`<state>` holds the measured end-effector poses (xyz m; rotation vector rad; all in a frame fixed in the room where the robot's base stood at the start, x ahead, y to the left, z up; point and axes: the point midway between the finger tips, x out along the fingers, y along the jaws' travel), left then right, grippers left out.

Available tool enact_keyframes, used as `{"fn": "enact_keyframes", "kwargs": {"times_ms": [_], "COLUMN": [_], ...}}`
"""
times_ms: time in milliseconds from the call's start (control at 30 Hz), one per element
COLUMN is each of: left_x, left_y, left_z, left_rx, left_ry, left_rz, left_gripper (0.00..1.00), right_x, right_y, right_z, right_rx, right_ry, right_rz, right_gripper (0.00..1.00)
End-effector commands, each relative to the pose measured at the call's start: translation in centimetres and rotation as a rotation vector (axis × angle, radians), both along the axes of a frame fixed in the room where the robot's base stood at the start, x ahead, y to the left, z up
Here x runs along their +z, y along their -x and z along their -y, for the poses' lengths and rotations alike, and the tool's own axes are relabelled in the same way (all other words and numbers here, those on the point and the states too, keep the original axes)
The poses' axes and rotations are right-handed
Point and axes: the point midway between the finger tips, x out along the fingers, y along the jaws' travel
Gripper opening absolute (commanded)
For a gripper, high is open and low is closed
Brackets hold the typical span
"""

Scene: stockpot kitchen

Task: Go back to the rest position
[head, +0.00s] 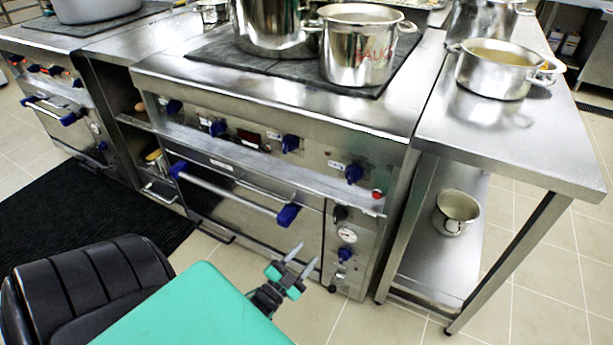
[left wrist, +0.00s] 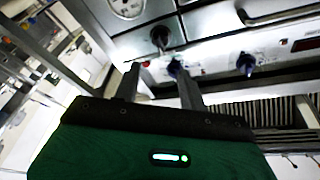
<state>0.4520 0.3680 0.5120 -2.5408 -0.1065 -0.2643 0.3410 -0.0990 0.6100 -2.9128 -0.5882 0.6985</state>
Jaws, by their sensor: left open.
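My left gripper (head: 302,262) shows low in the middle of the head view, in front of the stove's oven front. Its two fingers are apart with nothing between them. In the left wrist view the open fingers (left wrist: 162,85) point toward the stove's panel of blue knobs and a gauge. The gripper looks apart from the stove, though the exact gap is hard to tell. My right gripper is in neither view.
The stove (head: 270,120) carries a pot marked in red letters (head: 357,50) and a larger pot (head: 275,25). A steel table (head: 500,140) at right holds a wide pot (head: 495,72); a small pot (head: 456,212) sits on its lower shelf. A black mat (head: 90,215) lies at left.

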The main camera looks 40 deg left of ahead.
Motion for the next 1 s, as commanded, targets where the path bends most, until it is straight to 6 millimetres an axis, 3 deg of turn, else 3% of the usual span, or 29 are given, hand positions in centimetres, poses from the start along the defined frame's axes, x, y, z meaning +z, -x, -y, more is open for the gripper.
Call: {"fn": "enact_keyframes", "kwargs": {"times_ms": [400,533,667,767,900,1000], "left_x": [0.0,0.3,1.2,2.3,4.1,5.1], "left_y": [0.0,-0.1,0.0,0.8,2.8,4.3], "left_z": [0.0,1.3,5.1,9.6,15.4,18.4], "left_rx": [0.0,-0.016,-0.061,-0.112,-0.18,-0.215], "left_ry": [0.001,0.03,0.12,0.225,0.365,0.435], "left_rz": [-0.001,-0.029,-0.121,-0.228,-0.385,-0.471], "left_gripper": [0.42,0.42,0.42,0.42,0.42,0.42], "right_x": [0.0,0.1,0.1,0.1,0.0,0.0], "right_y": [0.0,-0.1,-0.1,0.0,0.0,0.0], "right_z": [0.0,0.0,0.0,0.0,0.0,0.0], "right_rx": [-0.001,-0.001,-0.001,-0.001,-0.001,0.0], "right_ry": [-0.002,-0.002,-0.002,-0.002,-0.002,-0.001], "right_rz": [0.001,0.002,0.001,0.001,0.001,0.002], "right_gripper": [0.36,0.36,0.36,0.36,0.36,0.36]}}
